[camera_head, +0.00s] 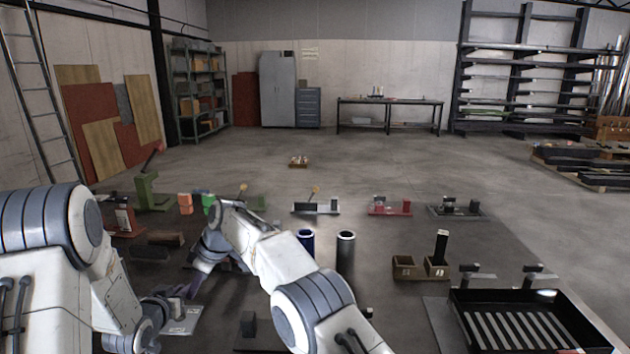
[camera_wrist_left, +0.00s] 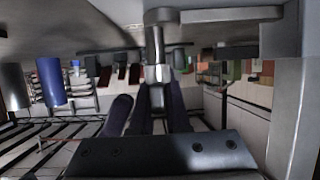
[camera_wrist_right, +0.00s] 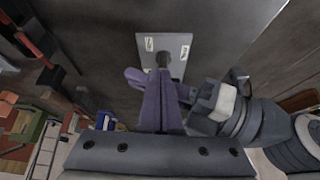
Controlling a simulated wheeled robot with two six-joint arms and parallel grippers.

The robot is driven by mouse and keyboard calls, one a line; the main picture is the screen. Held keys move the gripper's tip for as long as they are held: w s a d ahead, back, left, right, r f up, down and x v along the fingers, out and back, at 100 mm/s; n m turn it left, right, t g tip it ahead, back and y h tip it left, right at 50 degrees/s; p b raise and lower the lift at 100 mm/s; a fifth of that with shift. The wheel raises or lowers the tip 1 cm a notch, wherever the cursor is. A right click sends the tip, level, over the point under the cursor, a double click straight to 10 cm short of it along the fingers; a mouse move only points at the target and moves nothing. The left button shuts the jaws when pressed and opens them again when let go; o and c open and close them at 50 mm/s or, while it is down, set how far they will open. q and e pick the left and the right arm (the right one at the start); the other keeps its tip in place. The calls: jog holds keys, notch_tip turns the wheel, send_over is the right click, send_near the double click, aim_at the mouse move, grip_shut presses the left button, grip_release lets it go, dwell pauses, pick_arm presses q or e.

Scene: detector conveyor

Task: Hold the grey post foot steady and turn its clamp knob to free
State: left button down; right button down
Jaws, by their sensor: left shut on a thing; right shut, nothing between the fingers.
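The grey post foot has a pale base plate (camera_head: 186,322) with two small labels, low left in the head view. The plate (camera_wrist_right: 178,68) also shows in the right wrist view. My left gripper (camera_wrist_left: 158,92) is shut on the foot's grey post (camera_wrist_left: 156,45), which stands at its fingertips in the left wrist view. My right gripper (camera_wrist_right: 162,78) is shut and empty. Its purple fingertips are over the plate, close to a dark stub (camera_wrist_right: 163,58); I cannot tell if they touch it. The clamp knob is not clearly visible, and my own arms and fingers hide part of the foot.
A blue cylinder (camera_head: 306,244) and a dark cylinder (camera_head: 345,252) stand to the right of my right forearm. Small fixtures, including a red one (camera_head: 390,209), line the back. Two brown bins (camera_head: 404,268) and a black slatted tray (camera_head: 461,306) are at the right.

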jog(key=shift+w, duration=0.3)
dwell(0.4)
dwell(0.3)
jog(key=shift+w+d, duration=0.1)
jog(key=shift+d, duration=0.25)
jog(key=s+r, duration=0.3)
jog(key=r, duration=0.4)
notch_tip(320, 180, down, 7)
jog(key=shift+s, duration=0.15)
jog(key=shift+w+a, duration=0.3)
jog(key=shift+a, duration=0.35)
dwell(0.8)
